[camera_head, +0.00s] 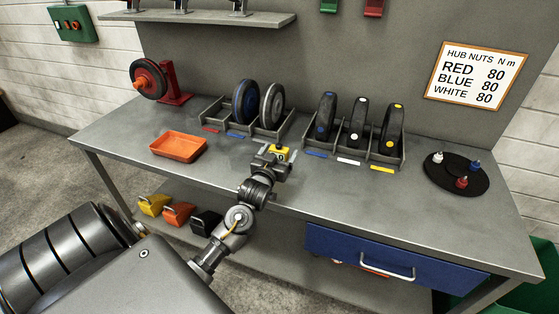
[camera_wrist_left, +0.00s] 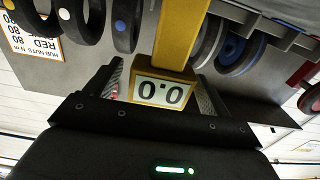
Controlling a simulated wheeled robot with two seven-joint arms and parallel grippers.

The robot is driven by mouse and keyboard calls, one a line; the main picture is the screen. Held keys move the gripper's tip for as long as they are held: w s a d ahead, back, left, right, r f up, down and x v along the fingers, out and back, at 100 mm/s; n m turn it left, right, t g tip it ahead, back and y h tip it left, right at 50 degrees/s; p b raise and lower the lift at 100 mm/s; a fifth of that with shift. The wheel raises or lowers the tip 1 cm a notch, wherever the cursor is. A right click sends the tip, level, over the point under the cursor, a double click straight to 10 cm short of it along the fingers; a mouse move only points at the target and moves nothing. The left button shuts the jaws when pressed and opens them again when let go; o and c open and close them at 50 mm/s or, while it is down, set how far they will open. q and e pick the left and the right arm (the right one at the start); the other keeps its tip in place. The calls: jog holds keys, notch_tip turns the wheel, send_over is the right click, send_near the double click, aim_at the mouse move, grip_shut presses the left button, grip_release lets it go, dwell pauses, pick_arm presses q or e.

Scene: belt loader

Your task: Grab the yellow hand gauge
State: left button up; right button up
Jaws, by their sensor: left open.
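The yellow hand gauge (camera_head: 281,150) is near the middle of the bench, just in front of the racks. In the left wrist view the gauge (camera_wrist_left: 163,80) shows a yellow body with a white display reading 0.0 upside down, and a yellow bar running up from it. My left gripper (camera_head: 274,156) is at the gauge. Its two fingers (camera_wrist_left: 160,92) stand open on either side of the gauge's body; whether either touches it I cannot tell. The gripper hides part of the gauge in the head view. My right gripper is not in view.
Behind are a rack with blue and grey wheels (camera_head: 245,102) and a rack with dark marked rings (camera_head: 358,122). An orange tray (camera_head: 178,145) lies left, a black disc with coloured pieces (camera_head: 456,174) right. The bench between rack and disc is clear.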

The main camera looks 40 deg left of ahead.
aim_at(278, 147)
pick_arm(q)
jog(key=c, duration=1.1)
jog(key=shift+c, duration=0.3)
jog(key=shift+r, duration=0.1)
jog(key=shift+r, duration=0.3)
notch_tip(278, 147, up, 3)
jog(key=shift+f+b, duration=0.2)
jog(key=shift+b, duration=0.35)
jog(key=s+a+r, duration=0.4)
jog(key=s+r, duration=0.5)
jog(key=s, duration=0.4)
jog(key=shift+s+r, duration=0.2)
jog(key=shift+r, duration=0.1)
